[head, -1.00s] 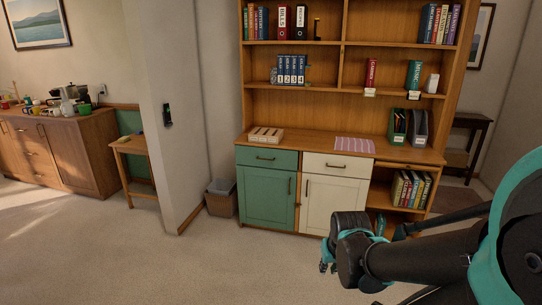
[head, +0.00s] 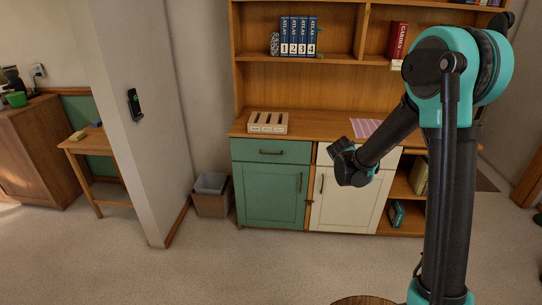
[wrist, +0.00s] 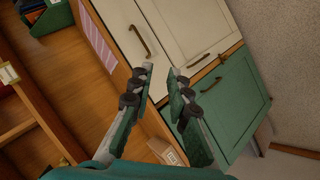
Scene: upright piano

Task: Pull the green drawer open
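The green drawer (head: 298,150) is closed, at the top of the green cabinet section in the head view. Its dark horizontal handle (head: 271,153) is in plain sight. The green door (head: 268,192) below it is shut. My gripper (head: 341,150) is in front of the white drawer area, to the right of the green drawer and apart from its handle. In the wrist view my gripper (wrist: 160,82) is open, with nothing between its fingers. There the cabinet appears tilted, and the right finger covers much of the green drawer area.
A white drawer and door (head: 343,200) adjoin on the right. A slotted tray (head: 268,122) and a striped pink sheet (head: 364,127) lie on the counter. A waste bin (head: 211,195) stands left of the cabinet, by the wall's end (head: 150,120). The floor in front is clear.

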